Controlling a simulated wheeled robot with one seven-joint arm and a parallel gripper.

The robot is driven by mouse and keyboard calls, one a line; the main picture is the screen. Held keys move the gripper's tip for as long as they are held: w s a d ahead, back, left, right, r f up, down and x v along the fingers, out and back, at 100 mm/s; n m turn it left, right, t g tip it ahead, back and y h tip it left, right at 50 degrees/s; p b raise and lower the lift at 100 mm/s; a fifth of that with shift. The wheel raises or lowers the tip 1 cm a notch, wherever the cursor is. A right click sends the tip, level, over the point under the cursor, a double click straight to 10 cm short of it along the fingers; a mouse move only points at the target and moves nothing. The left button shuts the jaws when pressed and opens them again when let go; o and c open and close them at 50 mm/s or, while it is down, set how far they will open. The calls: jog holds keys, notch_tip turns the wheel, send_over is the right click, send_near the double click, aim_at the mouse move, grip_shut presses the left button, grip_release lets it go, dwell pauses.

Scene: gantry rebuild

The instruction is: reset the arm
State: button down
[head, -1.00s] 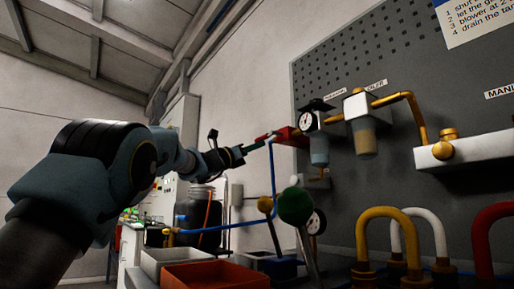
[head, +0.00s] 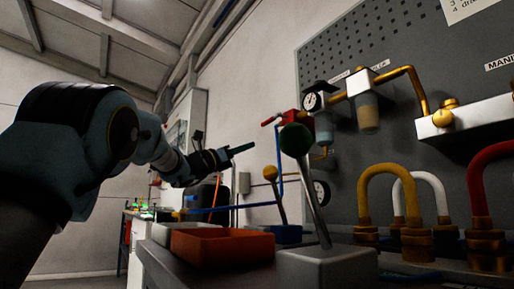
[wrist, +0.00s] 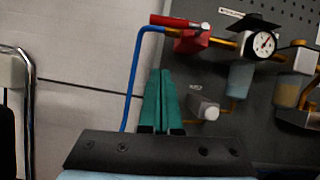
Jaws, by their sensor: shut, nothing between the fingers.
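My gripper (head: 242,149) is at the end of my outstretched arm, left of the grey panel. In the wrist view its two green fingers (wrist: 160,98) lie together, shut and empty. The red valve (head: 291,118) with its red handle is right of the fingers and apart from them in the head view. In the wrist view the valve (wrist: 190,40) is above and to the right of the fingertips. A blue pipe (wrist: 132,75) runs down from it, left of the fingers.
A green-knobbed lever (head: 296,140) stands in front of the panel (head: 440,80), beside a yellow-knobbed lever (head: 271,173). An orange tray (head: 215,245) lies on the bench below. Yellow, white and red hose loops (head: 480,190) are at the right. A gauge (wrist: 264,43) is on the panel.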

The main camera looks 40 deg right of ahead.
jog(key=shift+a+f, duration=0.3)
jog(key=shift+a, duration=0.35)
